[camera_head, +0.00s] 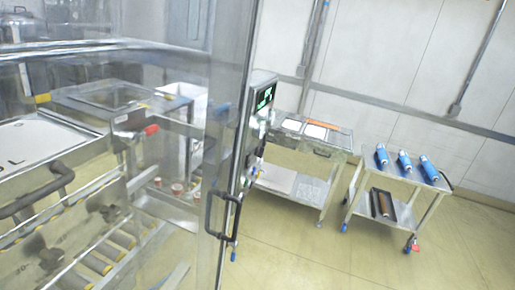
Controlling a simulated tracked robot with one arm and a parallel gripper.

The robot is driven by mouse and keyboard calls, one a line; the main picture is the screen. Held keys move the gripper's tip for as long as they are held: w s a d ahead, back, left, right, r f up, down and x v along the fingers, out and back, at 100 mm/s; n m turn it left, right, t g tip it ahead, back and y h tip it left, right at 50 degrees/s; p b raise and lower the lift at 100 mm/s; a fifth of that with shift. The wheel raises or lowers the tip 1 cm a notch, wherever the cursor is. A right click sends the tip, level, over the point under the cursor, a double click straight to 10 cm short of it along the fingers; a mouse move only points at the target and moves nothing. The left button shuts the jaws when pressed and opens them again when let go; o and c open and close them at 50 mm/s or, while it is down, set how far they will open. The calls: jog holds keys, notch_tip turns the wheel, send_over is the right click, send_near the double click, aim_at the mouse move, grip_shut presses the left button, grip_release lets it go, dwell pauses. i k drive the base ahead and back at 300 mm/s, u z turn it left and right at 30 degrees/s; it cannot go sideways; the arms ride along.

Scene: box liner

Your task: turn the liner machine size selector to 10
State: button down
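The liner machine (120,130) fills the left half of the view behind clear panels, with rollers and metal frames inside. A narrow control panel (262,98) with a lit green display stands on the machine's right edge, seen at a steep angle. Small controls show on the panel below the display, but they are too small to tell which is the size selector or what it points to. A dark door handle (222,213) is below the panel. My gripper is not in view.
A metal table (340,141) with flat items stands behind the panel. A wheeled cart (398,180) with several blue cylinders (404,161) stands to the right. The tan floor (300,255) at the lower right is clear.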

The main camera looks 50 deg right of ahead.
aim_at(259, 151)
jog(key=u, duration=1.35)
jog(key=k, duration=1.45)
jog(key=z, duration=1.25)
jog(key=i, duration=1.05)
